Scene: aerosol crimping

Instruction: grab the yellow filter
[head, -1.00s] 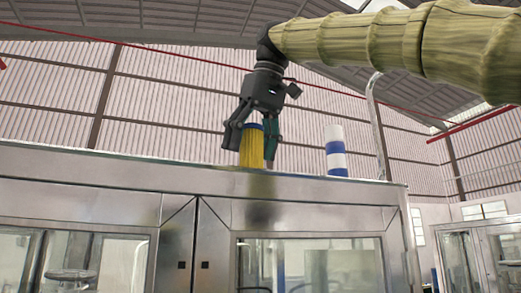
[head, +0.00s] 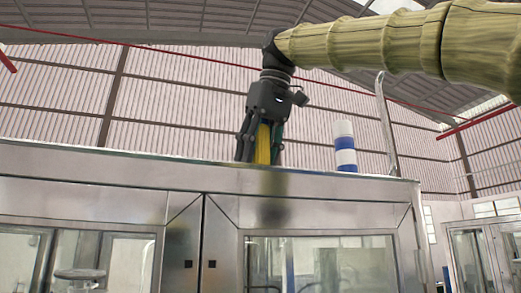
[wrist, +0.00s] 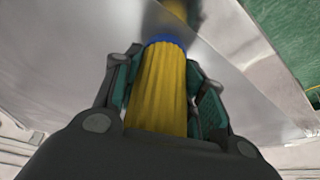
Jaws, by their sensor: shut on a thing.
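The yellow filter (head: 263,146) is a ribbed yellow cylinder on top of the metal cabinet, upright between my fingers. In the wrist view the yellow filter (wrist: 160,85) shows a blue rim at its far end, with a green-padded finger on each side. My gripper (head: 260,158) points down and is shut on the yellow filter. In the wrist view my gripper (wrist: 160,92) has its pads against the filter's sides. Whether the filter's base touches the cabinet top is hard to tell.
The metal cabinet (head: 120,185) with glass windows fills the lower head view. A blue and white striped cylinder (head: 345,146) stands on its top, to the right of my gripper. A bent metal pipe (head: 386,125) rises near the cabinet's right end.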

